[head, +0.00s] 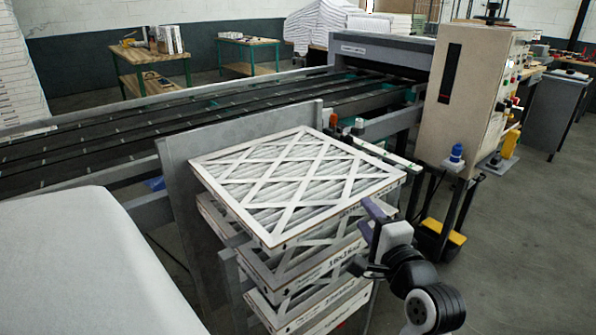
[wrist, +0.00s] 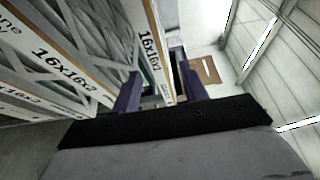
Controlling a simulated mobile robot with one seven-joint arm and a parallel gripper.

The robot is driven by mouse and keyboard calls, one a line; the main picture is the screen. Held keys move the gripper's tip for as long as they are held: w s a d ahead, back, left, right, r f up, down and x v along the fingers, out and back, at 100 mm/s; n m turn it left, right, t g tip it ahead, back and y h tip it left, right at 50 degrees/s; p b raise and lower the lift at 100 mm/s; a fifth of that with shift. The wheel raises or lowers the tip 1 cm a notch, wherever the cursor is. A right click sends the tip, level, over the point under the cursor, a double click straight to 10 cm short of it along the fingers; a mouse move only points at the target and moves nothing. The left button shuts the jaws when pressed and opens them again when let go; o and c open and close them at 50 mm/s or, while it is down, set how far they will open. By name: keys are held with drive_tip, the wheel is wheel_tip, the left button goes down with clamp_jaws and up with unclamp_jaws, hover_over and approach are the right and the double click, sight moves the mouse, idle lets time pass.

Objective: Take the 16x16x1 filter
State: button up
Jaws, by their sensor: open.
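The top filter (head: 297,185) lies flat on a stack, a white cardboard lattice over pleated media. In the wrist view this filter's printed edge (wrist: 150,50) reads 16x16, with the last figure unclear. My gripper (head: 368,238) is at the right front side of the stack. Its jaws are open, and in the wrist view the gripper's fingers (wrist: 156,88) stand on either side of the top filter's edge. I cannot tell whether they touch it. A lower filter (wrist: 62,68) marked 16x16x2 is beside the fingers in the wrist view.
More boxed filters (head: 320,298) are stacked beneath. A grey upright panel (head: 185,200) stands behind and left of the stack. The conveyor (head: 200,125) runs behind it to a beige control cabinet (head: 470,95). Open floor (head: 530,250) lies to the right.

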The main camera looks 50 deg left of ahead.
sight(357, 204)
drive_tip(key=x, duration=0.4)
drive_tip(key=shift+a+p, duration=0.1)
drive_tip(key=shift+p, duration=0.2)
drive_tip(key=x, duration=0.1)
drive_tip(key=p+x, duration=0.1)
drive_tip(key=x, duration=0.3)
drive_tip(key=shift+a+f+p, duration=0.1)
drive_tip(key=shift+f+p, duration=0.2)
drive_tip(key=shift+f, duration=0.1)
clamp_jaws()
